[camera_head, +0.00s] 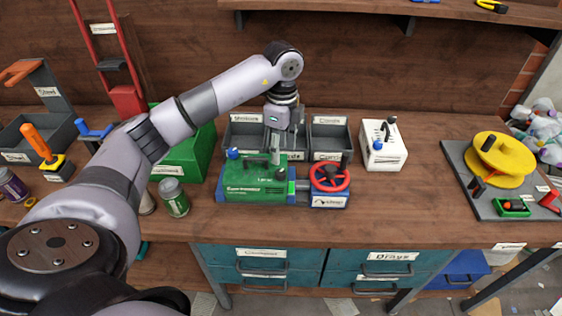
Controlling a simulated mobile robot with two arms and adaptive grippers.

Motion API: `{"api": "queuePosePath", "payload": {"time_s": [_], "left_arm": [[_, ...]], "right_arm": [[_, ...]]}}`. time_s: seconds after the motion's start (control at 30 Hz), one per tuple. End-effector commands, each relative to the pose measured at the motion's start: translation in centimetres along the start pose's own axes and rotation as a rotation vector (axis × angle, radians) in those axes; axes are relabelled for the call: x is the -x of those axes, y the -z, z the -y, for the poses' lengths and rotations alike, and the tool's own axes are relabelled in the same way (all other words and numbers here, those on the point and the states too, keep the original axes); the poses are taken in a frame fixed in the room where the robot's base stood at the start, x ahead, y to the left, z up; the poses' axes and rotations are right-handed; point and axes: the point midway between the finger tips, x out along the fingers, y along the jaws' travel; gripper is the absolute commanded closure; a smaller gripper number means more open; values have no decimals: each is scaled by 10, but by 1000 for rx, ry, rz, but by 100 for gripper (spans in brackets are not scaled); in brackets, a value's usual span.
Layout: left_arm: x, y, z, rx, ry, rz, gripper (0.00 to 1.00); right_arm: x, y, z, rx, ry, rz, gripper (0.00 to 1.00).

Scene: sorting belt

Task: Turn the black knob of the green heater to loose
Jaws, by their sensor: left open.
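A green machine with white lettering (240,187), which I take to be the green heater, sits on a blue base at the middle of the bench. A blue-topped lever or knob (233,153) stands at its back left. My left gripper (276,158) points down over the back right part of its top; it is open. I cannot make out a black knob; the gripper may hide it. Whether the fingers touch the machine cannot be told from this view. My right gripper is not in view.
A red handwheel (329,176) adjoins the machine's right side. Grey bins (330,125) stand behind it. A white box with a lever (384,155) is to the right. A green box (185,160) and a jar (173,197) are left.

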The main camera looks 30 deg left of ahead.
Motion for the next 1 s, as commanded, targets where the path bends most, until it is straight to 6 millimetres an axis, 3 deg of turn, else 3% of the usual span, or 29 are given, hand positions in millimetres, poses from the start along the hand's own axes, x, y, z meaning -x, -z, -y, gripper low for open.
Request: {"api": "queuePosePath", "payload": {"time_s": [0.1, 0.3, 0.87, 1.0], "left_arm": [[22, 0, 1, -1, 3, 0, 54], [40, 0, 0, -1, -1, 0, 54], [41, 0, 0, -2, -1, -1, 54], [32, 22, -2, -69, 7, -68, 54]], "right_arm": [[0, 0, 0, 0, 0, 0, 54], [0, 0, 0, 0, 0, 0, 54], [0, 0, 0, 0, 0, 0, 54], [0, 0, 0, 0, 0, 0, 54]]}}
